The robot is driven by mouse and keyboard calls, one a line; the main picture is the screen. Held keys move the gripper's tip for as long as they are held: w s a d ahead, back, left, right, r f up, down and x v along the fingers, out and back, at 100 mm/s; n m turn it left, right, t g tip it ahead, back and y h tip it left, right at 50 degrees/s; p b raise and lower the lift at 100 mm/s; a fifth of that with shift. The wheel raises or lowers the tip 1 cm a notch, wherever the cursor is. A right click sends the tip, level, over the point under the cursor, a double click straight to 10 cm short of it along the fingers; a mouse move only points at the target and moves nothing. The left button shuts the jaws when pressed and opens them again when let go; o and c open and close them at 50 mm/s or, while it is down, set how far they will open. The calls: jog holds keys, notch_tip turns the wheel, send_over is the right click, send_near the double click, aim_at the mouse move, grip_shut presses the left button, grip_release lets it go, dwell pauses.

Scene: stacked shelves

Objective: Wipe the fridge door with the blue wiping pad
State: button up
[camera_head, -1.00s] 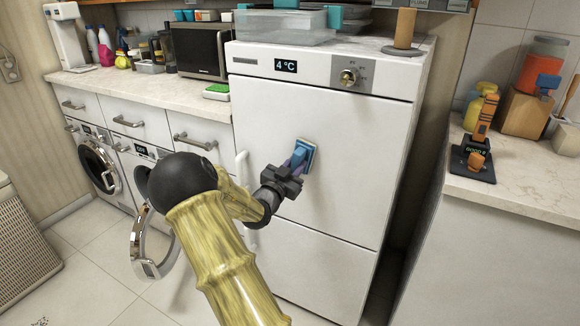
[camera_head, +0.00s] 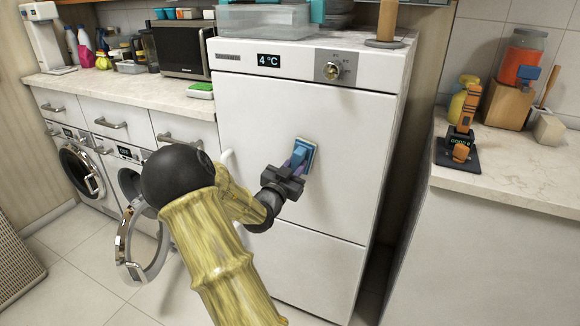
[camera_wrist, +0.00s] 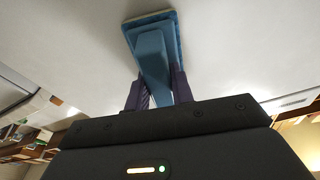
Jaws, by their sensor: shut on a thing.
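The blue wiping pad (camera_head: 308,151) is against the white upper fridge door (camera_head: 330,120), a little right of the door's middle. My gripper (camera_head: 296,163) is shut on the pad's blue handle. In the wrist view, the purple fingers of my gripper (camera_wrist: 159,90) sit on both sides of the handle, and the wiping pad (camera_wrist: 150,22) lies flat along the door surface (camera_wrist: 230,45). The pad's wiping face is hidden. The door is closed and its white handle (camera_head: 229,170) is at the left edge, partly behind my arm.
Containers (camera_head: 262,20) stand on the fridge top. A front-loading washer with an open round door (camera_head: 135,245) is left of my arm. A counter (camera_head: 500,165) with an orange and black device (camera_head: 461,130) is at the right. The floor at lower left is mostly clear.

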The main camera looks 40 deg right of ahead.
jog(key=shift+s+d, duration=0.2)
jog(key=shift+s, duration=0.25)
jog(key=shift+s+d, duration=0.2)
jog(key=shift+s, duration=0.25)
jog(key=shift+s+b, duration=0.1)
jog(key=shift+b, duration=0.2)
jog(key=shift+s+d+b, duration=0.4)
jog(key=shift+s+d, duration=0.05)
jog(key=shift+s, duration=0.45)
jog(key=shift+s+d+b, duration=0.35)
jog(key=shift+s+d, duration=0.05)
jog(key=shift+s, duration=0.45)
jog(key=shift+s, duration=0.1)
jog(key=shift+w+a, duration=0.3)
jog(key=shift+w, duration=0.35)
jog(key=shift+w+a, duration=0.35)
jog(key=shift+w, duration=0.3)
jog(key=shift+w+a, duration=0.3)
jog(key=shift+w, duration=0.35)
